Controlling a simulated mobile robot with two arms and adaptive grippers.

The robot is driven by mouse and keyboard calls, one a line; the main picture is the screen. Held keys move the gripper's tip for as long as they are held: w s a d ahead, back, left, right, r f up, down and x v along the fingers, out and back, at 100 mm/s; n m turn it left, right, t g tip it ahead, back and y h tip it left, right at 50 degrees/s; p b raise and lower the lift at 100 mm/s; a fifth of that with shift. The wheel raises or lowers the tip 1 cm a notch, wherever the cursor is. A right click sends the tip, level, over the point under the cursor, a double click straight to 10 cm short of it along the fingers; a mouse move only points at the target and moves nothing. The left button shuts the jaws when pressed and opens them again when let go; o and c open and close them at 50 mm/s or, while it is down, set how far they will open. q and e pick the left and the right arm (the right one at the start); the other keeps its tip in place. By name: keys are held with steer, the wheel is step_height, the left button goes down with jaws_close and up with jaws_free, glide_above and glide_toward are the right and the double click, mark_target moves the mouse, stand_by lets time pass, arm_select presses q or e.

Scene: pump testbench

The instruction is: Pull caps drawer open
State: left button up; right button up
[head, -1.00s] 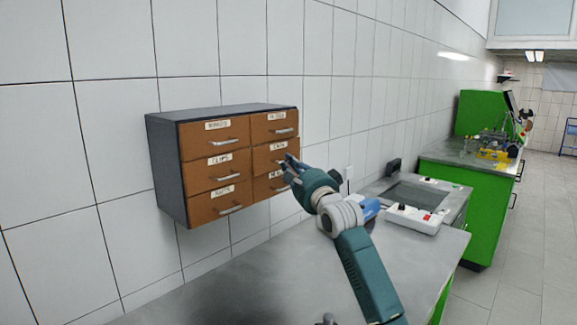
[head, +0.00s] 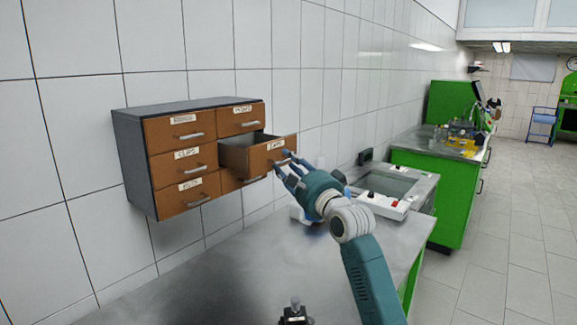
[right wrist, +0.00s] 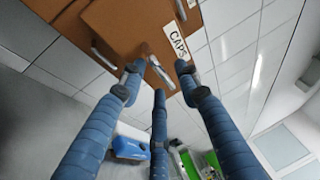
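The caps drawer (head: 266,157) stands pulled out of the brown-fronted cabinet, in the middle row of its right column, and its grey inside shows. Its front and CAPS label (right wrist: 178,41) also show in the right wrist view. My right gripper (head: 284,168) is at the drawer's front. In the right wrist view its three blue fingers (right wrist: 159,76) are spread apart around the metal handle (right wrist: 161,72), with gaps visible between the tips and the handle. Whether any finger touches it is hard to tell. My left gripper is not in view.
The dark cabinet (head: 133,160) hangs on the white tiled wall, its other drawers shut. Below is a grey worktop (head: 220,270), mostly clear. A white box with a red switch (head: 383,203) lies to the right. Green benches (head: 430,190) stand farther back.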

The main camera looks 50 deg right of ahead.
steer(key=shift+s+r, duration=0.1)
steer(key=v, duration=1.2)
stand_by(0.4)
